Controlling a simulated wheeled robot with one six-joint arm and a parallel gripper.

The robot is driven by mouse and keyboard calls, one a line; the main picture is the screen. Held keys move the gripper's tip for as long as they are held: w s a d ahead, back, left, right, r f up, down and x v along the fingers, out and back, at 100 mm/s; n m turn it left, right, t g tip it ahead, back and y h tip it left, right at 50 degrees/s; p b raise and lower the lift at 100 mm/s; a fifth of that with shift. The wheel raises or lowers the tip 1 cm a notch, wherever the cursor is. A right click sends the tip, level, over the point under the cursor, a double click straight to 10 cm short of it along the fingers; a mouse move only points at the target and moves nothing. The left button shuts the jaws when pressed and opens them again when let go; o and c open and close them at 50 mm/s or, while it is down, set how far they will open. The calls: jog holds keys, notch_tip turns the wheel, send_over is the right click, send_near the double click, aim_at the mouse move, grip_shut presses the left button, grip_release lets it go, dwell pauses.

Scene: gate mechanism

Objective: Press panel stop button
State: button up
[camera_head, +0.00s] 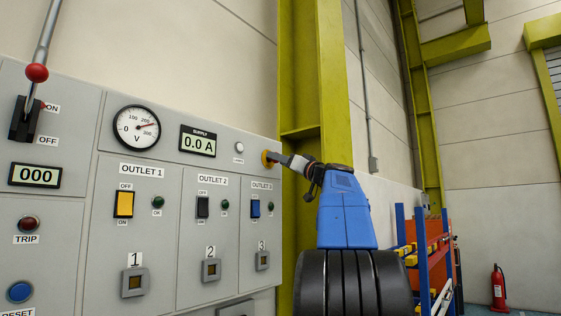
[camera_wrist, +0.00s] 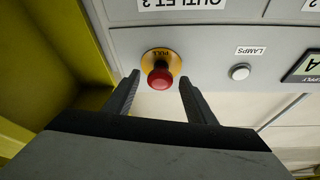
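The panel stop button (camera_wrist: 160,77) is a red mushroom knob on a round yellow collar marked PULL. It sits on the grey panel near the OUTLET 3 label, and the wrist view shows it upside down. In the head view only its yellow collar (camera_head: 266,159) shows, at the panel's right end; my gripper hides the red knob. My gripper (camera_wrist: 159,80) is open and empty, with one finger on either side of the button in the picture. In the head view my gripper (camera_head: 283,160) is right at the collar. I cannot tell whether it touches the button.
A white LAMPS button (camera_wrist: 239,72) and the supply display (camera_head: 198,141) are close by on the panel. A yellow-green steel column (camera_head: 300,70) stands just beside the panel's right end. A blue rack (camera_head: 423,262) and a red fire extinguisher (camera_head: 498,288) stand further right.

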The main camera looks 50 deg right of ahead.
grip_shut()
jog(key=shift+w+a+r, duration=0.1)
jog(key=shift+w, duration=0.6)
jog(key=shift+o, duration=0.6)
grip_release()
jog(key=shift+w, duration=0.1)
jog(key=v, duration=1.7)
jog(key=shift+s+f, duration=0.2)
jog(key=shift+s, duration=0.05)
